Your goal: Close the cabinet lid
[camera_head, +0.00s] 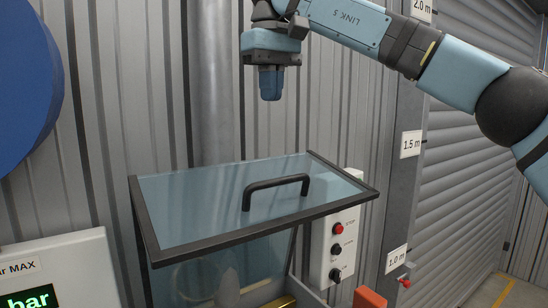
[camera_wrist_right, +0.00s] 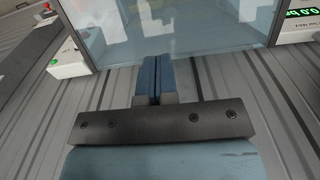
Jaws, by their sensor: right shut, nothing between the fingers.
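The cabinet lid (camera_head: 205,205) is a bluish glass pane in a dark frame with a black bar handle (camera_head: 276,188). It lies tilted above the cabinet in the head view, and I cannot tell how wide the gap beneath it is. Its glass also shows at the top of the wrist view (camera_wrist_right: 200,30). My right gripper (camera_head: 270,97) points down, shut and empty, above and behind the handle, apart from the lid. Its closed fingers show in the wrist view (camera_wrist_right: 156,62). My left gripper is not in view.
A grey pipe (camera_head: 211,80) and corrugated wall stand behind the lid. A switch box (camera_head: 336,245) with a red button is right of it. A display panel (camera_head: 65,270) is at lower left, below a blue disc (camera_head: 25,80). Space around my right gripper looks clear.

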